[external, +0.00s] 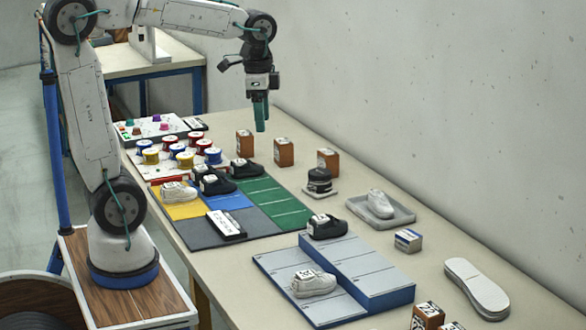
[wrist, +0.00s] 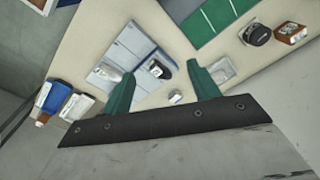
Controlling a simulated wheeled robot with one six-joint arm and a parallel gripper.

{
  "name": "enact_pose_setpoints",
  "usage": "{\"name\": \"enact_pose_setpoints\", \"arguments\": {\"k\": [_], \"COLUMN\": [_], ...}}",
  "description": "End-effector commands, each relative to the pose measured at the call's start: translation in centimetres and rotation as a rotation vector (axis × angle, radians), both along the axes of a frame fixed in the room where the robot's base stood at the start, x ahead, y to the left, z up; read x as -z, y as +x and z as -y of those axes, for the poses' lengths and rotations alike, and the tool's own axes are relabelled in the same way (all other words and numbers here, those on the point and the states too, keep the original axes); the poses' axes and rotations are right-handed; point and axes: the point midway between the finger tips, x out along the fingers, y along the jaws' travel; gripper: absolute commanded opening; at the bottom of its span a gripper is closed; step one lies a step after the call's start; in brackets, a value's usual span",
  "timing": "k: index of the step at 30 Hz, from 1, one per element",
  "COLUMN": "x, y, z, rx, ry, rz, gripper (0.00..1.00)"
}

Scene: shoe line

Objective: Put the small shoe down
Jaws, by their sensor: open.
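My gripper (external: 261,126) hangs high above the far half of the table, jaws pointing down, apart from every shoe. In the wrist view its green fingers (wrist: 161,75) are spread with nothing held between them. A white shoe (external: 380,204) lies in a grey tray (external: 400,218). Another white shoe (external: 313,283) is on the lower step of the grey-blue stand (external: 275,263), and a black shoe (external: 327,227) is on its upper step. A white shoe (external: 178,193) and several black shoes (external: 244,169) are on the coloured mat. I cannot tell which is the small one.
Several coloured spools (external: 185,158) and a control panel (external: 150,128) stand at the far left. Brown boxes (external: 284,152) stand along the back, near a small black stack (external: 319,181). A sole-shaped piece (external: 476,288) lies at right.

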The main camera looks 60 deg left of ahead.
Motion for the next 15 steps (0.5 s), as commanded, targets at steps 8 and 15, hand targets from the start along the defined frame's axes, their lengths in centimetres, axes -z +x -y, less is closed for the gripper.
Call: {"name": "enact_pose_setpoints", "arguments": {"k": [8, 15], "x": [3.2, 5.7], "y": [-13.0, -17.6], "z": [0.7, 0.8], "rx": [-0.359, -0.517], "ry": [-0.035, -0.052], "rz": [0.03, 0.037], "gripper": [0.6, 0.6]}}
